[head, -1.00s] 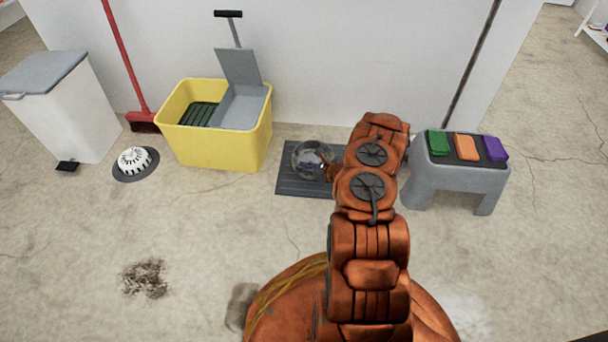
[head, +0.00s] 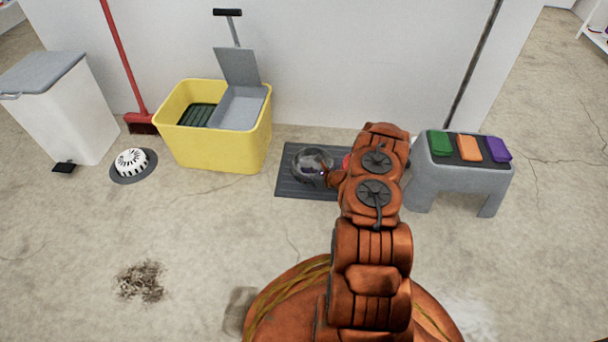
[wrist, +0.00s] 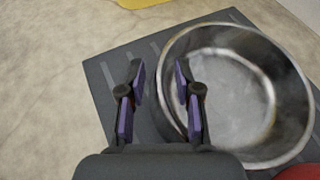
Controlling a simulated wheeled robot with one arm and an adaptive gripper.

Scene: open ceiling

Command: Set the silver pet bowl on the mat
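The silver pet bowl (head: 311,154) is upright over the dark ribbed mat (head: 288,187) and appears to rest on it. In the wrist view the bowl (wrist: 238,95) fills the right side, with the mat (wrist: 105,75) beneath and to its left. My gripper (wrist: 158,68) has its two purple-padded fingers apart with a clear gap. The left finger is outside the bowl and the right finger overlaps its near-left rim. I cannot tell whether either finger touches it. In the head view my arm hides the right part of the mat.
A red object (wrist: 300,173) lies close beside the bowl, mostly hidden. A yellow mop bucket (head: 215,145) stands left of the mat, and a grey stool (head: 432,178) with coloured blocks stands right. A white bin (head: 75,115) is far left.

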